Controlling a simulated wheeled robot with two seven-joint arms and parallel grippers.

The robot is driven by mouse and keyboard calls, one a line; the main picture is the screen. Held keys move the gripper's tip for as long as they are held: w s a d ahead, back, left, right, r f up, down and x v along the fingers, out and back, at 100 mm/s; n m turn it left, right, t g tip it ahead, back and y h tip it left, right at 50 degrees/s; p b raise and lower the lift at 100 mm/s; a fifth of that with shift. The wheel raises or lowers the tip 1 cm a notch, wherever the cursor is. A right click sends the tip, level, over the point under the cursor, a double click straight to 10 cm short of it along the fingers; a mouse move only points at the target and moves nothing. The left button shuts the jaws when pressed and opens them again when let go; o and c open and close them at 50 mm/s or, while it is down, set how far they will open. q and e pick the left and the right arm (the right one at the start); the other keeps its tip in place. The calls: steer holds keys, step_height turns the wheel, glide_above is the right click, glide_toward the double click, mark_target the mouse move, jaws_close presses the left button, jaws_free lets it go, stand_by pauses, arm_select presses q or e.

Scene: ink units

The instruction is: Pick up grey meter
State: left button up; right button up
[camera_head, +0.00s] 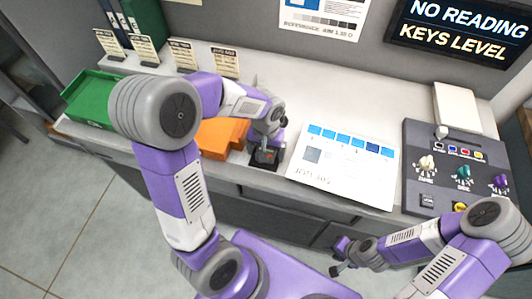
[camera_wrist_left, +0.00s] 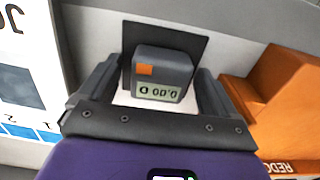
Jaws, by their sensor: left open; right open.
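The grey meter (camera_wrist_left: 162,72) has an orange square and a small display with digits. It sits over a black square pad (camera_wrist_left: 193,42) in the left wrist view. My left gripper (camera_wrist_left: 155,92) is open, with one finger on each side of the meter and gaps showing between. In the head view my left gripper (camera_head: 266,152) points down at the counter's front part, and its wrist hides most of the meter there. My right gripper (camera_head: 338,257) is open and empty, low in front of the counter.
A green tray (camera_head: 88,112) is at far left, a dark knob panel (camera_head: 418,160) at right. A wall screen (camera_head: 460,32) reads "NO READING KEYS LEVEL".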

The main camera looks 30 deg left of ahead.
arm_select(q)
steer(key=c, duration=1.1)
